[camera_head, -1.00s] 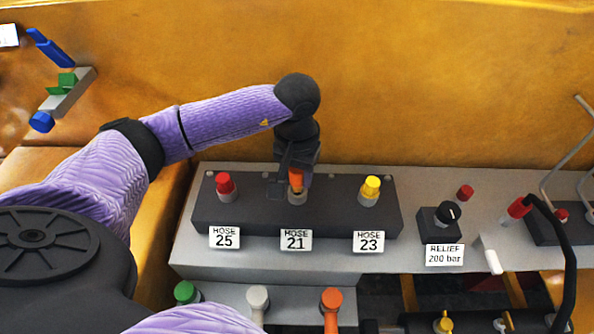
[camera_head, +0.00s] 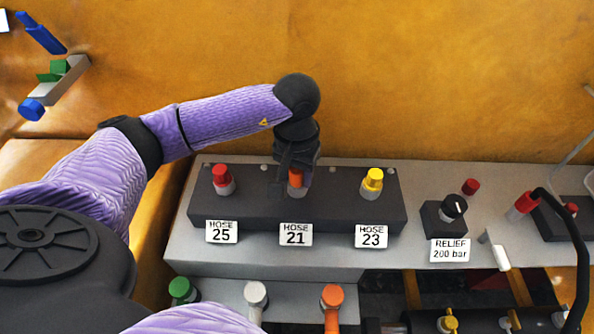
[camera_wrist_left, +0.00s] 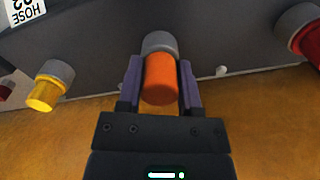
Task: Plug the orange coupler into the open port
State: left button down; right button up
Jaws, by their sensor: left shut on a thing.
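The orange coupler (camera_head: 295,178) is at the middle port, above the label HOSE 21 (camera_head: 296,235). My left gripper (camera_head: 297,177) is shut on it, seen from above in the head view. In the left wrist view the two fingers stand on either side of the orange coupler (camera_wrist_left: 160,78). Its end meets the grey collar of the port (camera_wrist_left: 160,42), in line with it; how deep it sits I cannot tell. My right gripper is not in view.
A red coupler (camera_head: 221,175) stands at HOSE 25 and a yellow one (camera_head: 372,180) at HOSE 23, on either side. A relief knob (camera_head: 454,206) is to the right.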

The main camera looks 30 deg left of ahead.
pick_arm(q)
jog(key=shift+c, duration=0.9)
grip_release()
notch_tip(320, 180, up, 10)
jog(key=shift+f+p, duration=0.1)
jog(key=shift+p, duration=0.7)
